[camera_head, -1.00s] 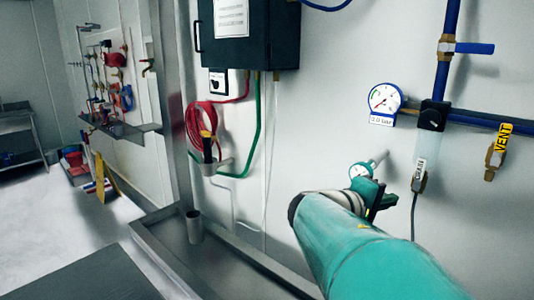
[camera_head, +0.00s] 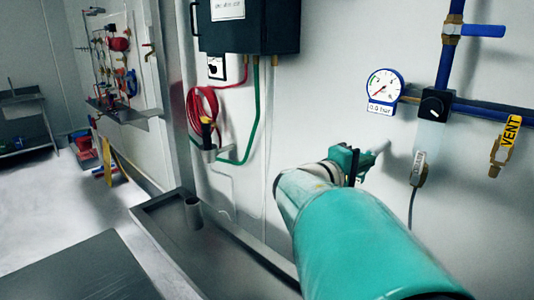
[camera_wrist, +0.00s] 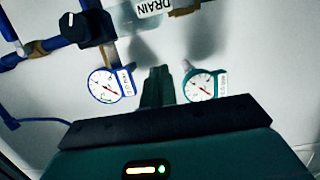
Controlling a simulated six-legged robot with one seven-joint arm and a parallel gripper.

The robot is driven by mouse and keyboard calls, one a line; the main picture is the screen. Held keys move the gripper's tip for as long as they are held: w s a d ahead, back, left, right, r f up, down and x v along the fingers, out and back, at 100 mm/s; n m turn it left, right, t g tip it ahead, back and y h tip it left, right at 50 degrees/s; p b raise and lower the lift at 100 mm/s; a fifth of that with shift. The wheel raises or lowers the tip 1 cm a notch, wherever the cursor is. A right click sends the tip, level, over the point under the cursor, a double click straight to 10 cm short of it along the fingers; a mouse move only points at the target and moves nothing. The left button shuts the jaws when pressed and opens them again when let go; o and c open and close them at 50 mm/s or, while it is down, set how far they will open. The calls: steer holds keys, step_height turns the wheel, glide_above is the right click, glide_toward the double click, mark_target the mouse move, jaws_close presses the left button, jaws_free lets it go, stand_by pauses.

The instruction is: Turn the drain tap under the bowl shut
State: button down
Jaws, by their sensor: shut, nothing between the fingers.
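The clear bowl (camera_head: 429,136) hangs under a black regulator (camera_head: 435,104) on the wall. A pale tag and the small brass drain tap (camera_head: 420,180) are at its lower end, with a grey hose running down. In the wrist view the DRAIN tag (camera_wrist: 153,8) shows at the top edge, with brass (camera_wrist: 185,10) beside it. My gripper (camera_head: 352,160) is left of the tap, apart from it. Its fingers (camera_wrist: 157,85) are shut and empty. The tap's handle position is too small to tell.
A blue-rimmed gauge (camera_head: 384,91) sits left of the regulator. A teal gauge (camera_wrist: 201,88) is close by my fingers. A VENT-tagged valve (camera_head: 505,145) and a blue-handled valve (camera_head: 473,30) are to the right. A grey tray (camera_head: 160,214) lies below left.

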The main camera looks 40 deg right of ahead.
mark_target(418, 169)
steer(key=s+d, duration=0.1)
steer(key=d, duration=0.1)
steer(key=s+d, duration=0.2)
steer(key=d, duration=0.1)
steer(key=s+d, duration=0.1)
steer(key=d, duration=0.2)
steer(key=shift+s+d, duration=0.25)
steer(key=shift+s, duration=0.05)
steer(key=shift+d, duration=0.15)
steer(key=shift+s, duration=0.2)
steer(key=shift+w, duration=0.15)
